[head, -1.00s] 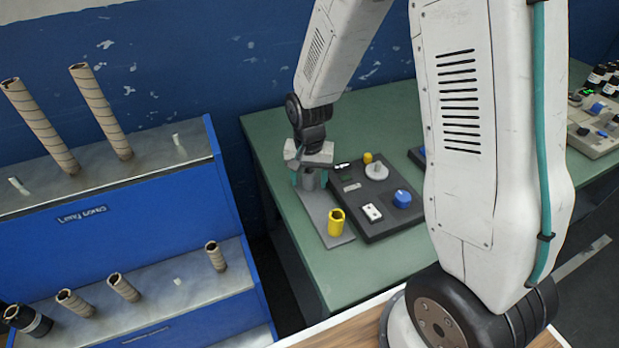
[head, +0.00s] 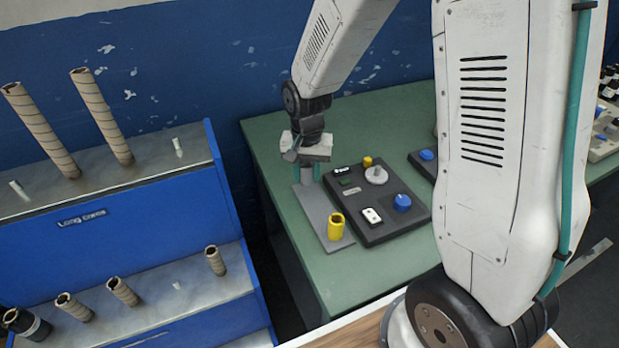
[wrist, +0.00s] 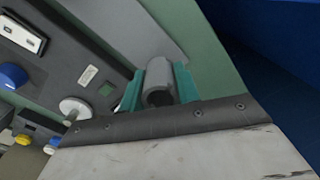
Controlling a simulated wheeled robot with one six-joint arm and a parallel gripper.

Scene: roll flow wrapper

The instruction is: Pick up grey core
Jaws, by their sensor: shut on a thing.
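The grey core (wrist: 159,85) is a short hollow cylinder. In the wrist view it sits between the two teal fingers of my gripper (wrist: 158,92), which are shut on it. In the head view my gripper (head: 306,170) points down over the far end of a grey plate (head: 318,212) on the green table. The core is hard to make out there, and I cannot tell whether it still touches the plate. A yellow core (head: 336,226) stands upright on the near end of the same plate.
A dark control panel (head: 375,225) with a blue knob (head: 402,202) and a white disc (head: 376,175) lies right of the plate. A blue rack (head: 130,215) with several brown tubes stands at the left. The green table (head: 345,285) is bare at its front.

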